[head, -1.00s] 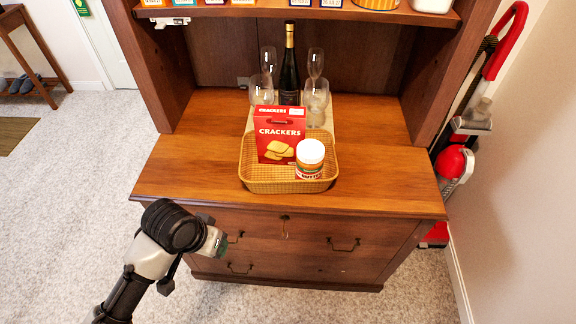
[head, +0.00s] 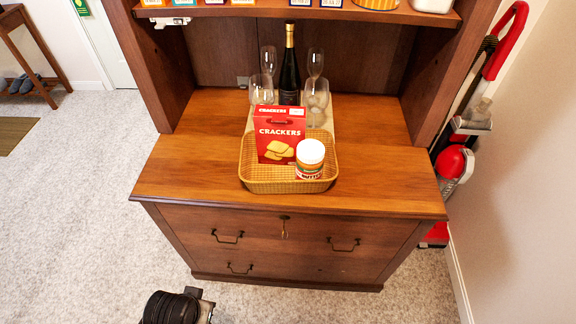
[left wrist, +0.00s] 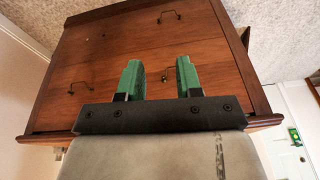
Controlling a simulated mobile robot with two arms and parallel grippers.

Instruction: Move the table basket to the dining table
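The tan woven basket (head: 262,186) sits on the wooden hutch counter, near its front edge. It holds a red crackers box (head: 280,132) and a white-lidded jar (head: 309,158). In the head view only part of my left arm's wrist shows at the bottom edge, well below and in front of the basket. In the left wrist view my left gripper (left wrist: 160,78) has its two green fingers apart with nothing between them, facing the drawer fronts. The basket is not seen in the left wrist view. My right gripper is not in view. No dining table shows.
A dark bottle (head: 289,72) and several clear glasses stand behind the basket on a light runner. The counter (head: 190,165) is clear on both sides. Drawers with handles (head: 227,237) are below. A red vacuum (head: 453,163) stands right of the hutch. Carpet is open at left.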

